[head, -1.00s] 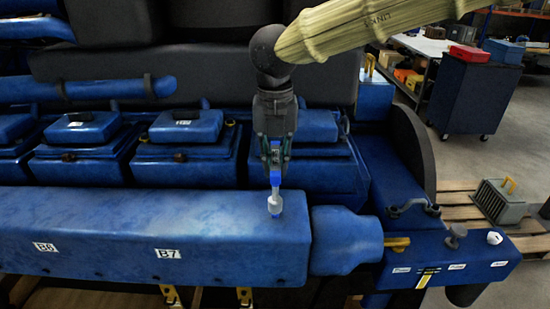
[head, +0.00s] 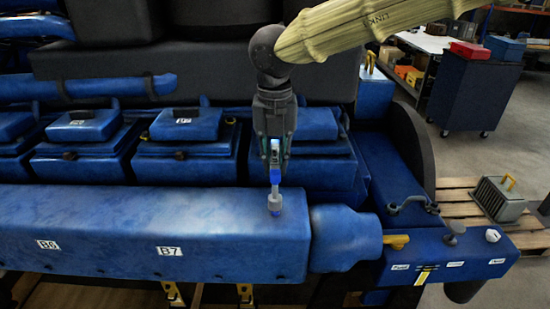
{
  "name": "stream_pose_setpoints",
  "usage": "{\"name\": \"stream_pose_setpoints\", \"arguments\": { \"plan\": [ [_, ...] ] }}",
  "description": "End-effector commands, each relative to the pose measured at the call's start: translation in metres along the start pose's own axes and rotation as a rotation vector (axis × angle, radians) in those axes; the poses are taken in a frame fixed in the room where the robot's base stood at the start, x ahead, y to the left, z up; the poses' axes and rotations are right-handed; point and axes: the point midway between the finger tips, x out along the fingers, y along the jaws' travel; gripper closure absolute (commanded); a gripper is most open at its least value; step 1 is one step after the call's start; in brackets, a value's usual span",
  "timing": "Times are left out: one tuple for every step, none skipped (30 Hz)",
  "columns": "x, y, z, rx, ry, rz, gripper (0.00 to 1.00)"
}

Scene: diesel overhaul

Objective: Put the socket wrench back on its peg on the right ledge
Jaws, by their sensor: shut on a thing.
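My gripper (head: 275,160) is shut on the socket wrench (head: 275,180), which hangs upright, fingers pointing down. The wrench shows a blue shaft and a grey socket end at the bottom; its upper part is between the fingers. The socket end appears in front of the blue B7 housing's top right part; I cannot tell whether it touches. The right ledge (head: 425,243) is the blue block at lower right, with several small labels on its front. A grey knobbed post (head: 453,232) and a white piece (head: 492,236) stand on it. I cannot tell which peg is the wrench's.
The long blue housing (head: 110,225) fills the lower left. A rounded blue end (head: 343,238) and a yellow handle (head: 397,242) lie between it and the ledge. A dark bent handle (head: 413,204) stands at the ledge's back. A grey case (head: 498,198) sits on a pallet beyond.

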Motion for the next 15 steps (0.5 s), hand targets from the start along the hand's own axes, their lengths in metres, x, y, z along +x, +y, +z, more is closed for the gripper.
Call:
{"name": "stream_pose_setpoints", "arguments": {
  "plan": [
    [0.001, 0.0, 0.0, 0.0, 0.0, 0.0, 1.0],
    [0.002, 0.0, 0.0, 0.0, 0.0, 0.0, 1.0],
    [0.003, 0.0, 0.0, 0.0, 0.0, 0.0, 1.0],
    [0.004, 0.0, 0.0, 0.0, 0.0, 0.0, 1.0],
    [0.005, 0.0, 0.0, 0.0, 0.0, 0.0, 1.0],
    [0.006, 0.0, 0.0, 0.0, 0.0, -0.001, 1.0],
    [0.007, 0.0, 0.0, 0.0, 0.0, -0.001, 1.0],
    [0.008, 0.0, 0.0, 0.0, 0.0, -0.001, 1.0],
    [0.009, 0.0, 0.0, 0.0, 0.0, -0.001, 1.0],
    [0.01, 0.0, 0.0, 0.0, 0.0, -0.001, 1.0],
    [0.011, 0.0, 0.0, 0.0, 0.0, -0.001, 1.0],
    [0.012, 0.0, 0.0, 0.0, 0.0, -0.001, 1.0],
    [0.013, 0.0, 0.0, 0.0, 0.0, -0.001, 1.0],
    [0.013, 0.0, 0.0, 0.0, -0.001, -0.001, 1.0],
    [0.015, 0.0, 0.0, 0.0, -0.001, 0.0, 1.0]
  ]
}}
